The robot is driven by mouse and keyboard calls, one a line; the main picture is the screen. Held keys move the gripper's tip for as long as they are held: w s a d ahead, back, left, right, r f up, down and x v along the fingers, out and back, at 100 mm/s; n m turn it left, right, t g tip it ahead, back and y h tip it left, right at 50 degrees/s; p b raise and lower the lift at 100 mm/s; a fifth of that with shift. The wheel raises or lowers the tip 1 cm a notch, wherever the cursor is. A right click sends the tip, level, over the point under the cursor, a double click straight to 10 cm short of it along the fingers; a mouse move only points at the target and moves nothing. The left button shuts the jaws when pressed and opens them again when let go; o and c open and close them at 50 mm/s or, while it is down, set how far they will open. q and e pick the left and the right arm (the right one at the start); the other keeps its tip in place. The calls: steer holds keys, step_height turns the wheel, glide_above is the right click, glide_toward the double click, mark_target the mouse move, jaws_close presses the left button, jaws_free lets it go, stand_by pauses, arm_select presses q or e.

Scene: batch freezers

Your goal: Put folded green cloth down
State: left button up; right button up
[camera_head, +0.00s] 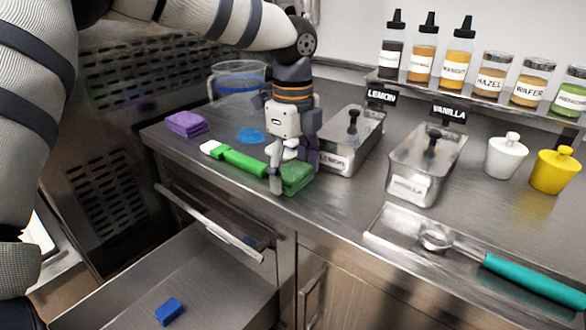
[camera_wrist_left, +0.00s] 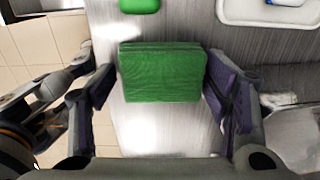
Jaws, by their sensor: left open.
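The folded green cloth (camera_head: 297,178) lies on the steel counter (camera_head: 225,195) near its front edge in the head view. In the left wrist view the cloth (camera_wrist_left: 162,72) sits between my spread fingers, with gaps on both sides. My left gripper (camera_head: 290,178) is open just above and around the cloth, its fingers hiding part of it. The fingers also show in the left wrist view (camera_wrist_left: 160,95). My right gripper is not in view.
A green-handled tool (camera_head: 240,161) and a purple cloth (camera_head: 187,124) lie to the left. The lemon pan (camera_head: 350,140) stands close on the right, then the vanilla pan (camera_head: 425,165). An open drawer (camera_head: 215,290) holding a blue block (camera_head: 169,311) juts out below.

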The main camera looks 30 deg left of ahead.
mark_target(293, 170)
arm_select(q)
step_height(293, 170, up, 12)
steer(key=shift+r, duration=0.15)
stand_by(0.4)
